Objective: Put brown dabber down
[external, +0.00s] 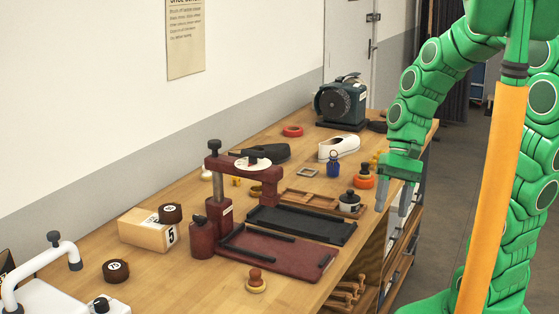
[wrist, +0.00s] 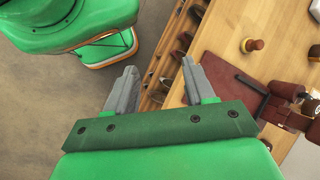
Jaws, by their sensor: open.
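The brown dabber (external: 256,281), with a brown knob on a pale yellowish base, stands upright on the workbench (external: 180,292) in front of the dark red tray. It also shows in the wrist view (wrist: 252,45), upper right. My gripper (external: 392,206) is open and empty, pointing down near the bench's front edge, well apart from the dabber. In the wrist view its fingers (wrist: 158,72) are spread, with floor and the bench's open shelves beyond them.
A dark red press (external: 268,178) stands behind a dark red tray (external: 270,252) and a black tray (external: 310,226). Orange (external: 364,178), blue (external: 333,168) and white-and-black (external: 349,202) dabbers stand farther back. Bare wood surrounds the brown dabber. Shelves (wrist: 178,48) holding shoes lie below the edge.

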